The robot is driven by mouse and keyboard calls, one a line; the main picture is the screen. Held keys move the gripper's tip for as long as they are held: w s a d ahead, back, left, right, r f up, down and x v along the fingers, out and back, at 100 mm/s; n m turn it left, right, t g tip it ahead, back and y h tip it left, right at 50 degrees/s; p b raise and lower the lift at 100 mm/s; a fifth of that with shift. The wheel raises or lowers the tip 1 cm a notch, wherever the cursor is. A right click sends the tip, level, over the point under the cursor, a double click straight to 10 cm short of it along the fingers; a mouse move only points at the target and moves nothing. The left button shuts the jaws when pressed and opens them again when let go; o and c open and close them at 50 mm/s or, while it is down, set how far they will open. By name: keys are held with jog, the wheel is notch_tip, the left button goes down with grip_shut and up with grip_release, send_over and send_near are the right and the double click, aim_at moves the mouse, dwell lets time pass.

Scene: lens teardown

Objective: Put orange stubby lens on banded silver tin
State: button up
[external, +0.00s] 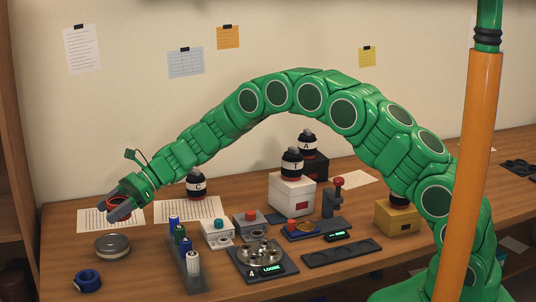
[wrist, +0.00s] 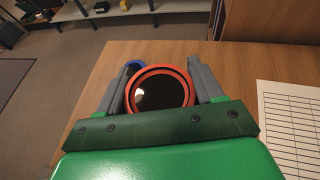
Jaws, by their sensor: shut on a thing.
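The orange stubby lens (wrist: 161,92), a short orange ring around dark glass, sits between the two grey fingers of my gripper (wrist: 160,76). In the external view my gripper (external: 121,209) holds the lens (external: 119,200) in the air at the left end of the table, and the fingers partly cover it. The banded silver tin (external: 112,246), low and round, stands on the table below and in front of my gripper, apart from the lens. I cannot make out the tin in the wrist view, where the lens and fingers block the area beyond.
A blue ring (external: 87,281) lies in front of the tin; its edge shows behind the lens in the wrist view (wrist: 133,67). A rack of small cylinders (external: 184,271) and a scale (external: 262,266) stand to the right. Printed sheets (external: 92,220) lie behind.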

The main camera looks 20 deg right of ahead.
aim_at(105, 243)
jog(key=f, duration=0.1)
jog(key=w+a+f, duration=0.2)
jog(key=f, duration=0.1)
jog(key=shift+w+a, duration=0.2)
jog(key=shift+a, duration=0.05)
jog(key=shift+w+a+f, duration=0.25)
jog(key=shift+a+f, duration=0.15)
jog(key=shift+f, duration=1.75)
jog(key=shift+f, duration=0.1)
jog(key=o, duration=1.1)
jog(key=shift+o, duration=0.2)
jog(key=shift+w+d, duration=0.15)
jog(key=shift+d, duration=0.05)
jog(key=v, duration=1.1)
jog(key=shift+d+r, duration=0.25)
